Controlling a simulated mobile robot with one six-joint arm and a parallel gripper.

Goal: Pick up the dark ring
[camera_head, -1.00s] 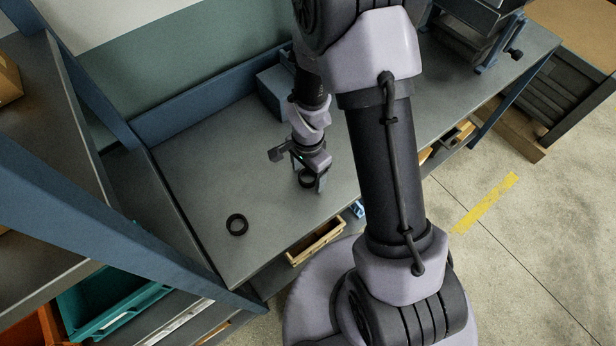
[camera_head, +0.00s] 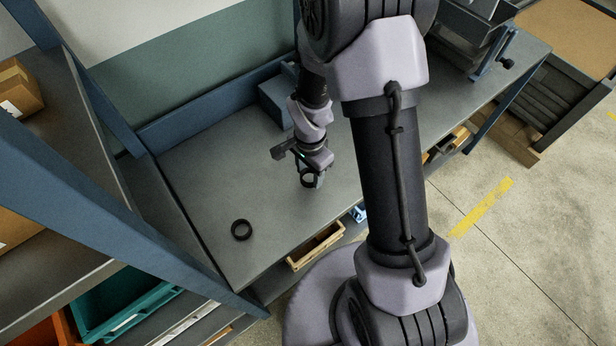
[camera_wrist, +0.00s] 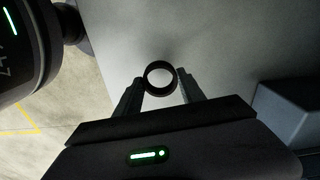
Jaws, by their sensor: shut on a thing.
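A second dark ring (camera_head: 241,230) lies flat on the bench, to the left and nearer the front edge, apart from my gripper.
A blue box (camera_head: 276,98) stands at the back of the bench, behind my gripper. A machine (camera_head: 470,35) stands at the bench's right end. A blue rack post (camera_head: 110,225) rises at the left. A wooden crate (camera_head: 316,246) is below the front edge. The bench's left part is mostly bare.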

